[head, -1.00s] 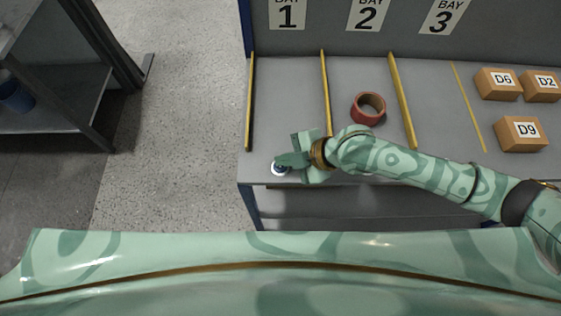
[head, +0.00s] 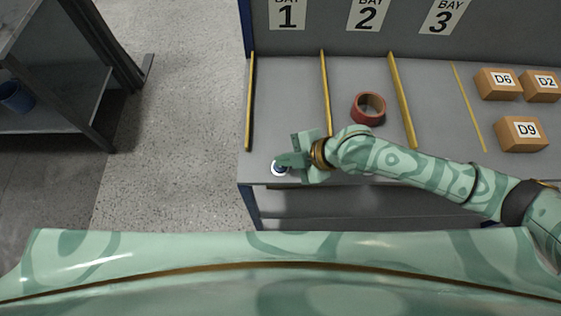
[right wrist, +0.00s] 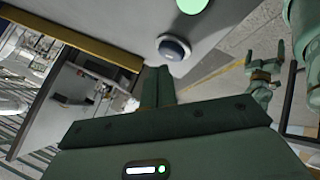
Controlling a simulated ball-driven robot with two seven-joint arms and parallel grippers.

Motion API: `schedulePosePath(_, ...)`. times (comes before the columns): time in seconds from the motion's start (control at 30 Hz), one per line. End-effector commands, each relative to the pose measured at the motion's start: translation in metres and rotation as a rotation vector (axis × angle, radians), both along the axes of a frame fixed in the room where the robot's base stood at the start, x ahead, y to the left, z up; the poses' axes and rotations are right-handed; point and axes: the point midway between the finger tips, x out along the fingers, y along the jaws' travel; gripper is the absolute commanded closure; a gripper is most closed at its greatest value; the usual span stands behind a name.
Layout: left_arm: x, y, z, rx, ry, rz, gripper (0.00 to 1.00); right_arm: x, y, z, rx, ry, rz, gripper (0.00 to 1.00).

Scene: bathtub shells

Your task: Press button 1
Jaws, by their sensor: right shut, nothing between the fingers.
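The button is a blue dome in a white ring (head: 280,169), at the front left corner of the grey bench, in front of the BAY 1 space. It also shows in the right wrist view as a blue dome (right wrist: 174,48), just beyond the fingertips. My right gripper (head: 284,160) is shut and empty, reaching left. Its finger covers part of the button's far edge in the head view. Whether it touches the dome I cannot tell.
Signs read BAY 1 (head: 287,14), BAY 2 (head: 367,13) and BAY 3 (head: 442,15). Yellow strips divide the bench (head: 290,85). A red ring (head: 368,109) lies in bay 2. Boxes D6 (head: 498,85), D2 (head: 541,86) and D9 (head: 522,134) stand at right. Bay 1 is clear.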

Motion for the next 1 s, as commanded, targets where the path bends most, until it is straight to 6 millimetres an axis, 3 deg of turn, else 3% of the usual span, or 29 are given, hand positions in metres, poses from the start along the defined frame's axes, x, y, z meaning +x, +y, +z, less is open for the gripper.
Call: schedulePosePath(1.0, -0.001, 0.000, -0.005, 0.000, 0.003, -0.001, 0.06, 0.000, 0.000, -0.012, 0.000, 0.000, 0.000, 1.00)
